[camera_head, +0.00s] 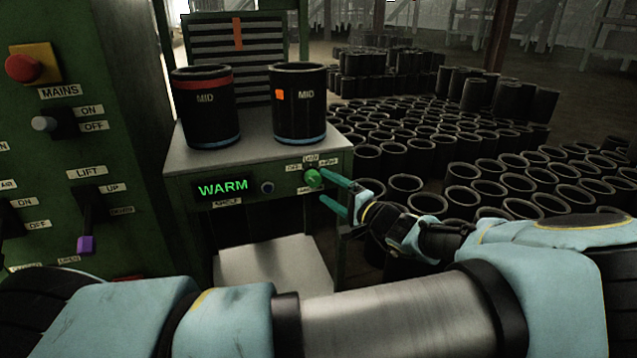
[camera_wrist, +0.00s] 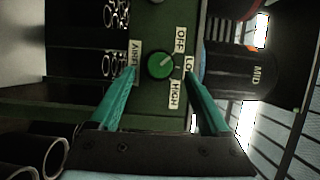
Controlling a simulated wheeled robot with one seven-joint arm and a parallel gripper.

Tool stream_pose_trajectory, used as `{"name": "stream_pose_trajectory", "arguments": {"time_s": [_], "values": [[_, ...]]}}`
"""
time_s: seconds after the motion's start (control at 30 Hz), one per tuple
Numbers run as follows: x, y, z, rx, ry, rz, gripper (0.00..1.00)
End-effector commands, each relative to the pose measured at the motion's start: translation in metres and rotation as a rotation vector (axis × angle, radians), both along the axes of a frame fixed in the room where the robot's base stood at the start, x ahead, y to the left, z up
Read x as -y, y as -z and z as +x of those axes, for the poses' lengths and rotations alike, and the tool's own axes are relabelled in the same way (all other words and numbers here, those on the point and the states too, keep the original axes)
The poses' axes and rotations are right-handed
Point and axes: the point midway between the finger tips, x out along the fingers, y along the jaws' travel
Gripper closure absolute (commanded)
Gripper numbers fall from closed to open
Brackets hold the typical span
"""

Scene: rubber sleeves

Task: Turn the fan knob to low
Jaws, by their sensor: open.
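The green fan knob (camera_head: 313,178) is on the right of the bench's front panel. In the wrist view the round knob (camera_wrist: 161,66) has OFF, LOW and HIGH labels along its right side and an AIRFLOW label, partly covered, on its left. Its pale mark slants to the upper right, seemingly between OFF and LOW; I cannot tell the exact setting. My gripper (camera_head: 322,184) is open, its teal fingers pointing at the panel. In the wrist view my gripper (camera_wrist: 160,75) has one finger on each side of the knob, with gaps visible between.
Two black MID sleeves (camera_head: 206,108) (camera_head: 300,104) stand on the bench top (camera_head: 250,150). A WARM display (camera_head: 222,188) and a small dark button (camera_head: 267,187) are left of the knob. A green switch cabinet (camera_head: 120,160) stands left. Many black sleeves (camera_head: 430,150) fill the floor right.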

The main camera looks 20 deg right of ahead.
Motion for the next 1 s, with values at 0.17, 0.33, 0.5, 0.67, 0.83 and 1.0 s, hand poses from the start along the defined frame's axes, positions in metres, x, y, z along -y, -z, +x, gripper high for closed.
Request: {"name": "stream_pose_trajectory", "arguments": {"time_s": [0.17,0.33,0.5,0.67,0.83,1.0], "values": [[-0.008,0.0,0.026,-0.001,-0.002,0.002,0.2],[-0.011,0.0,0.037,-0.001,-0.001,0.0,0.2],[-0.011,0.001,0.039,-0.001,0.0,0.0,0.2],[-0.011,0.001,0.038,-0.001,0.0,0.0,0.23],[-0.011,0.001,0.038,-0.001,0.0,0.001,0.42],[-0.011,0.001,0.038,-0.001,0.0,0.001,0.61]]}}
